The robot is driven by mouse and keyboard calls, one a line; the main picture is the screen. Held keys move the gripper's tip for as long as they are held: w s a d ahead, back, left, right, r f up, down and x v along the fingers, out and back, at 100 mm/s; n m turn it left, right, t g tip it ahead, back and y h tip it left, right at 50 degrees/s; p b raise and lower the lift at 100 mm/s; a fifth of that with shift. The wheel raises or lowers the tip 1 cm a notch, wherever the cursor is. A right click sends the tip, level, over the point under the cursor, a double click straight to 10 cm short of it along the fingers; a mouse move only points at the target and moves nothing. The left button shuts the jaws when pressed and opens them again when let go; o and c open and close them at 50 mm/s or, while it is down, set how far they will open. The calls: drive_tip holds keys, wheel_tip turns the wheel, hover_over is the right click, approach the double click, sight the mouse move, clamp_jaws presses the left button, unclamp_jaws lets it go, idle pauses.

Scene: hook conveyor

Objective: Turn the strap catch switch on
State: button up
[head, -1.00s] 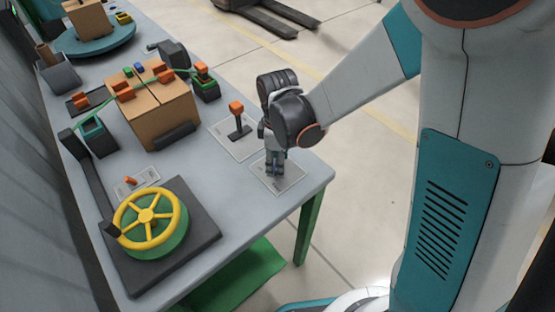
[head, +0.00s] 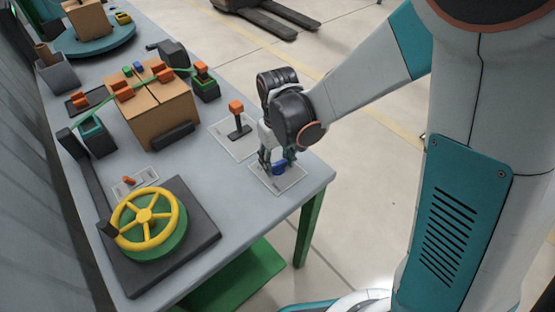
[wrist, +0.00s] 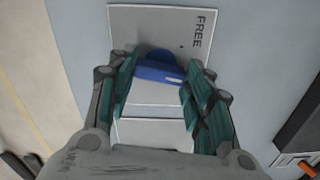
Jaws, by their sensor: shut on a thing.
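A blue switch handle (head: 279,168) stands on a pale plate (head: 290,184) at the near right corner of the table. In the wrist view the blue handle (wrist: 158,73) lies between the green finger pads, and the plate (wrist: 150,22) carries the word FREE. My gripper (head: 277,160) reaches down over this plate and is shut on the blue handle. It also shows in the wrist view (wrist: 157,82), one finger on each side of the handle. The fingers partly hide the handle and the plate.
An orange-topped lever (head: 237,113) stands on its own plate just behind my gripper. A yellow handwheel (head: 148,216) and a small orange switch (head: 129,180) are at the left. A strapped cardboard box (head: 160,112) stands farther back. The table's right edge is close.

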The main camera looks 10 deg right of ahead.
sight(277, 163)
drive_tip(key=m, duration=0.6)
drive_tip(key=shift+m, duration=0.3)
idle(0.4)
drive_tip(key=o, duration=1)
drive_tip(key=shift+o, duration=0.2)
drive_tip(key=shift+r, duration=0.1)
drive_tip(key=shift+r, duration=3.6)
